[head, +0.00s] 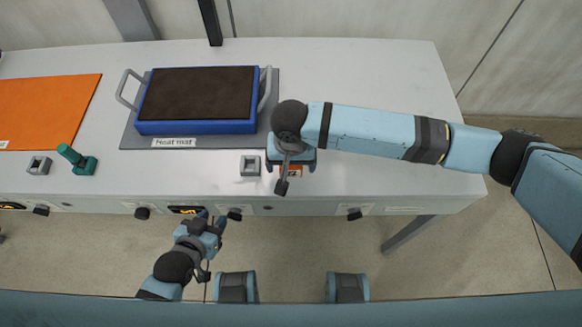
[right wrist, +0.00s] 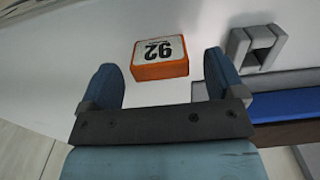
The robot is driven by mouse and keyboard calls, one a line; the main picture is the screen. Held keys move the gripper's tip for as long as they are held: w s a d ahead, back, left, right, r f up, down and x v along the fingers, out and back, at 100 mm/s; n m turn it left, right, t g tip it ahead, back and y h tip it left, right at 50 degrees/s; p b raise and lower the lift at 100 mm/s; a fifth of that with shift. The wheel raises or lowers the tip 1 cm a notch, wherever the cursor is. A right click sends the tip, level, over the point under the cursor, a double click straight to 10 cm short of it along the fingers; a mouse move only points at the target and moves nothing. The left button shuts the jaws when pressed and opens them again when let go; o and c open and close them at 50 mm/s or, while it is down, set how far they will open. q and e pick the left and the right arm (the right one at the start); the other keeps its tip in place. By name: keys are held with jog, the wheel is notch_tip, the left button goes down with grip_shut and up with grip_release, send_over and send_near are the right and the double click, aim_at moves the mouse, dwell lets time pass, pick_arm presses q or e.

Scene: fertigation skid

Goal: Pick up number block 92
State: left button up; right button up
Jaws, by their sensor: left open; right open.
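Number block 92 is an orange block with a white top marked 92. In the right wrist view the block (right wrist: 160,58) sits on the white table, ahead of and between my open right fingers, with clear space around it. In the head view the block (head: 290,172) is mostly hidden under my right gripper (head: 290,165), which hangs over it near the table's front edge. My right gripper (right wrist: 163,82) is open and empty. My left gripper (head: 211,219) is open and empty, low in front of the table edge.
A grey block with a slot (head: 250,165) stands just left of the right gripper; it also shows in the right wrist view (right wrist: 257,47). A blue tray with dark filling (head: 160,128) sits on a grey mat labelled Heat mat (head: 134,142). The table's right side (head: 400,185) is clear.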

jog(key=shift+f, duration=1.4)
jog(key=c, duration=1)
jog(key=shift+r, duration=0.1)
